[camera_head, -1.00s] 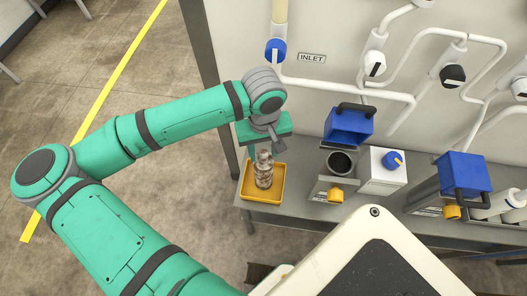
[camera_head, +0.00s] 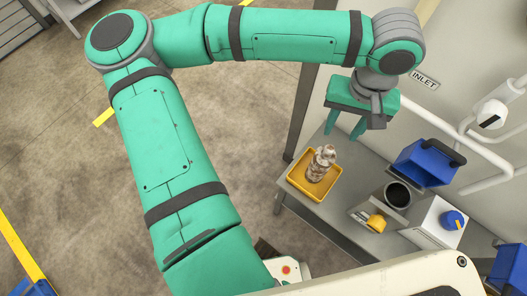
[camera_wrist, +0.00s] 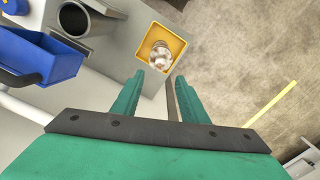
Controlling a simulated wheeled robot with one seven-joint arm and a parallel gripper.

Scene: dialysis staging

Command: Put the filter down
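The filter (camera_head: 321,163) is a mottled brown and white cylinder with a narrower top. It stands in a yellow tray (camera_head: 300,181) on the grey bench. In the wrist view the filter (camera_wrist: 160,56) shows from above inside the yellow tray (camera_wrist: 178,38), beyond the fingertips. My gripper (camera_head: 343,133) is open, its green fingers spread and empty. It is above and behind the tray in the head view, apart from the filter. In the wrist view the gripper (camera_wrist: 158,80) shows a clear gap between its fingers.
White pipes run along the panel behind. Open floor lies left of the bench.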

